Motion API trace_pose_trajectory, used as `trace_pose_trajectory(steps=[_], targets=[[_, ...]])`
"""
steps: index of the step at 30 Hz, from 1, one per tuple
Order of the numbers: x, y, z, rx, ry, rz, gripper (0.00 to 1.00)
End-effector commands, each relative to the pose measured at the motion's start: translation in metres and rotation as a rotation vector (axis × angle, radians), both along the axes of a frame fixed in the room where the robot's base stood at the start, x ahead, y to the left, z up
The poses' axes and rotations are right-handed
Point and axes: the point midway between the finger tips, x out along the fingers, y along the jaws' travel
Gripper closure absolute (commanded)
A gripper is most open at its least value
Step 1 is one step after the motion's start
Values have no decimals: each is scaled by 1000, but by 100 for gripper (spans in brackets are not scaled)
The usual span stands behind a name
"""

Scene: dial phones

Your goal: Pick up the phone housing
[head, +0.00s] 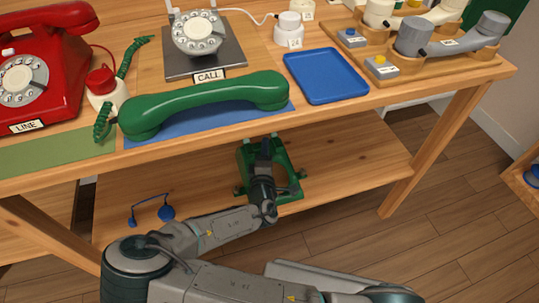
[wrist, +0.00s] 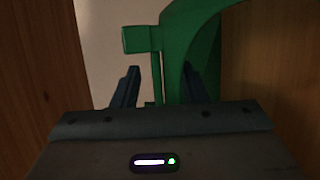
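The phone housing is a green open frame (head: 296,183) on the lower shelf, under the front of the table. My gripper (head: 265,147) reaches in over it from the front, and my arm covers part of the housing. In the wrist view the green housing (wrist: 196,32) rises just ahead of my fingers, with a square tab at its upper left. My gripper (wrist: 160,76) has its two dark fingers apart there. A green upright part shows between them, nearer the right finger. Whether either finger touches it, I cannot tell.
A green handset (head: 205,101) lies on a blue mat at the table's front edge, above the housing. The lower shelf (head: 350,160) is bare to the right. A small blue part (head: 166,213) lies to the left. A table leg (head: 436,150) stands at right.

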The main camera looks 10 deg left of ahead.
Motion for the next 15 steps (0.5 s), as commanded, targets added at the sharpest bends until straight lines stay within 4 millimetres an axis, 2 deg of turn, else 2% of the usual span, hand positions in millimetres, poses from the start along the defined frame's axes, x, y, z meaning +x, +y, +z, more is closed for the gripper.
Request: trace_pose_trajectory(steps=[3,4,6,8,15], targets=[[-1,1,0,0,1,3,60],[-1,1,0,0,1,3,66],[-1,1,0,0,1,2,86],[0,0,0,0,1,1,100],[1,-1,1,1,-1,-2,100]])
